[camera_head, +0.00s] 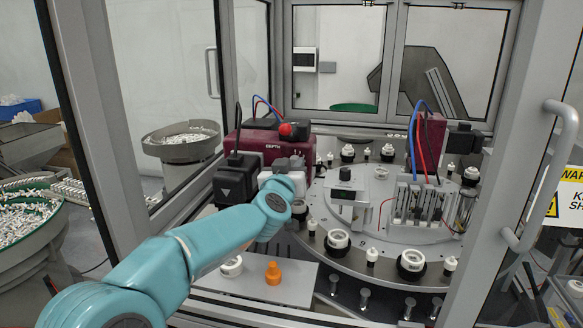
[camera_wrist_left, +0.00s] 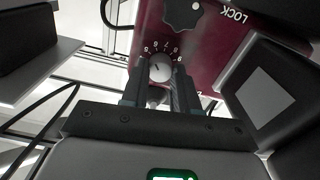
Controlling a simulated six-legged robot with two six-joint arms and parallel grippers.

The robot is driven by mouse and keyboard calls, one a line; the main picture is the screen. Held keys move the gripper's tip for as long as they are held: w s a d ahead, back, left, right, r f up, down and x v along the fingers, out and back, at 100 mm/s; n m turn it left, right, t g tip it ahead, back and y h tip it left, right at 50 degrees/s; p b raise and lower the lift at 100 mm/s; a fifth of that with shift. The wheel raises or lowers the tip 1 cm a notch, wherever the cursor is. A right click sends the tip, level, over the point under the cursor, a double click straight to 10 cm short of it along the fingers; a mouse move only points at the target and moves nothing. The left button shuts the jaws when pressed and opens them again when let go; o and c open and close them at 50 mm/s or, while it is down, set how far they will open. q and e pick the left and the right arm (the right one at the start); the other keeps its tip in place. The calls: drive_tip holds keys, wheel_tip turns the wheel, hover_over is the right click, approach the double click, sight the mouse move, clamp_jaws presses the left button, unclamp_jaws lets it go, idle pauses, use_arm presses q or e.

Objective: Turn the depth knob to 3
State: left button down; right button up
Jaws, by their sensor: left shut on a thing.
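The depth knob (camera_wrist_left: 158,70) is a small round pale dial with a dark pointer line, ringed by printed numbers on the maroon housing. The numbers appear inverted in the left wrist view, and I cannot read the exact setting. The maroon housing (camera_head: 253,146), labelled DEPTH, stands at the left of the round table in the head view. My left gripper (camera_wrist_left: 160,85) is shut on the knob, with a dark finger on each side. In the head view my teal left arm reaches the housing and hides the knob. My right gripper is in neither view.
A black lobed knob (camera_wrist_left: 183,12) marked LOCK sits close to the dial. A red ball (camera_head: 285,129) tops the housing. A black block (camera_head: 236,178) stands before it. The round table (camera_head: 395,222) carries several fixtures. An orange piece (camera_head: 273,272) sits on the front plate.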

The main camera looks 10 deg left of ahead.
use_arm(q)
drive_tip(key=shift+d+f+n+b, duration=0.1)
drive_tip(key=shift+n+b, duration=1.5)
drive_tip(key=shift+n, duration=6.1)
